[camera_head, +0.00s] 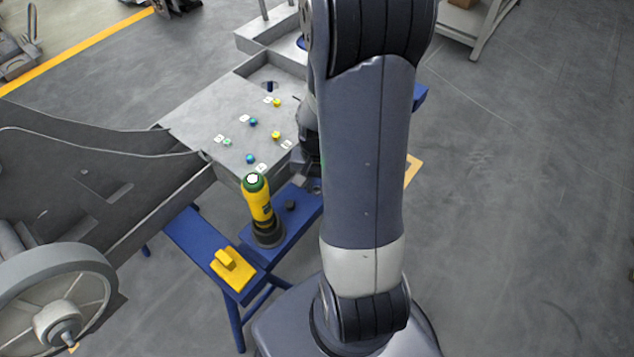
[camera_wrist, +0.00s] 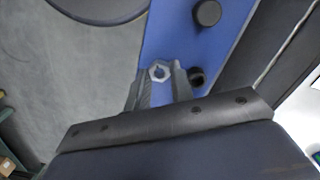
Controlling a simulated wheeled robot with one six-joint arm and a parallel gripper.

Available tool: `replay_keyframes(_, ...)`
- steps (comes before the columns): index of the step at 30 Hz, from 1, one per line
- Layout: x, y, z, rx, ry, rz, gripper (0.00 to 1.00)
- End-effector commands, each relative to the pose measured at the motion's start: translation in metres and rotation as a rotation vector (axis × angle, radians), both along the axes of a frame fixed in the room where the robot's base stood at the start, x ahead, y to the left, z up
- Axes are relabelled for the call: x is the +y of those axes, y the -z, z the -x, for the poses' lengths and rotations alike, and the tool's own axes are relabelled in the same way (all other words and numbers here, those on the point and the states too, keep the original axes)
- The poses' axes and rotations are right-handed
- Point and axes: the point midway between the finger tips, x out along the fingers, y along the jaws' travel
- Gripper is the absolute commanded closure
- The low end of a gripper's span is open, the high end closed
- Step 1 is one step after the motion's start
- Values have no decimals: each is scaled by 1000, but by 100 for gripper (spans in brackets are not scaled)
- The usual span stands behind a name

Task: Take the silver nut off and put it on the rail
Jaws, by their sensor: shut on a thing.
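In the wrist view my gripper (camera_wrist: 161,82) is shut on the silver nut (camera_wrist: 160,73), held between its fingertips with the hole facing the camera. Behind the nut lies a blue surface (camera_wrist: 180,38), which seems to be the blue rail (camera_head: 196,232) seen beside the chassis plate in the head view. Whether the nut touches it I cannot tell. In the head view my arm hides the gripper's fingers and the nut.
Dark round knobs (camera_wrist: 207,13) stand on the blue surface, one (camera_wrist: 196,77) close right of the fingers. A yellow power tool (camera_head: 259,208) and a yellow block (camera_head: 232,268) are on the rail. The grey chassis plate (camera_head: 200,125) bears several coloured nuts and labels.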

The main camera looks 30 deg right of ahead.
Motion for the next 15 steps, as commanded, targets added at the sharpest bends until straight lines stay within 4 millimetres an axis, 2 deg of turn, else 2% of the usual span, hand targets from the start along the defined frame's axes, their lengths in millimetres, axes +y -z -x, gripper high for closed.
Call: replay_keyframes(15,0,10,0,0,0,0,94)
